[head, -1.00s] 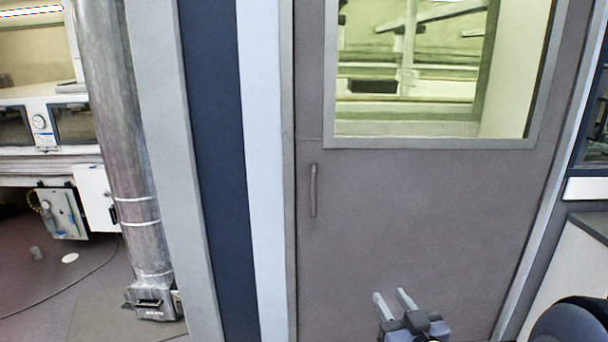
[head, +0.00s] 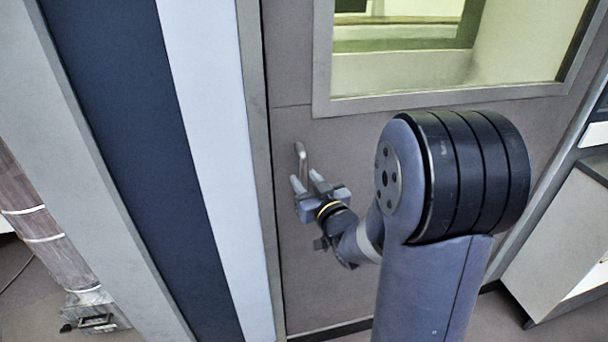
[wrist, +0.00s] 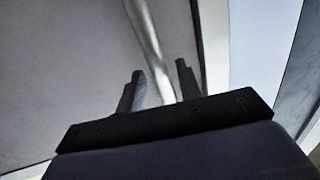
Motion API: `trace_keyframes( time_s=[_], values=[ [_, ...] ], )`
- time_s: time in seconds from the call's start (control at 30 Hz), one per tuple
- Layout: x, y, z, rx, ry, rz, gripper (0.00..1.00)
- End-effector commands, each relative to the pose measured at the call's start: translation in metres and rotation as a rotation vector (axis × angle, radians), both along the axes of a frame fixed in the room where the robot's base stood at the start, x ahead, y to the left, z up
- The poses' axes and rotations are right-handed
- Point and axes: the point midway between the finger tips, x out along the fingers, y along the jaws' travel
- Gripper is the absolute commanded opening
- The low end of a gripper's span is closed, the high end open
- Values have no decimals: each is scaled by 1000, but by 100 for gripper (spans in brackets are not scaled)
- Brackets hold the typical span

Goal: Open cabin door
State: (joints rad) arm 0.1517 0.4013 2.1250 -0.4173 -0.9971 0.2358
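The cabin door (head: 310,265) is a grey-brown panel with a window in its upper part, and it looks shut in its frame. Its handle (head: 301,160) is a slim vertical metal bar near the door's left edge. My gripper (head: 306,181) is at the handle's lower part, with its two fingers apart. In the wrist view the handle (wrist: 147,40) runs down between the two open fingers (wrist: 158,82). Whether the fingers touch the bar cannot be told. The handle's lower end is partly hidden by my gripper.
A dark blue and white wall post (head: 130,150) stands left of the door. A metal pipe (head: 45,225) is at the far left. A grey cabinet (head: 565,235) stands to the right of the door. Some floor shows below the door.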

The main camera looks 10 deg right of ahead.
Motion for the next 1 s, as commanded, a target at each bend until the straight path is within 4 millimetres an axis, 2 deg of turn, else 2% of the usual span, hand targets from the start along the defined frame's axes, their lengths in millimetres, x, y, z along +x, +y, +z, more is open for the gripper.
trace_keyframes(
  time_s=[0.2, 0.47, 0.9, 1.0],
  values=[
    [13, 3, 0, 1, 1, 0, 34],
    [14, 3, 0, 0, 0, 0, 34],
    [14, 3, 0, 0, 0, 0, 0],
    [14, 3, 0, 0, 0, 0, 0]
  ],
)
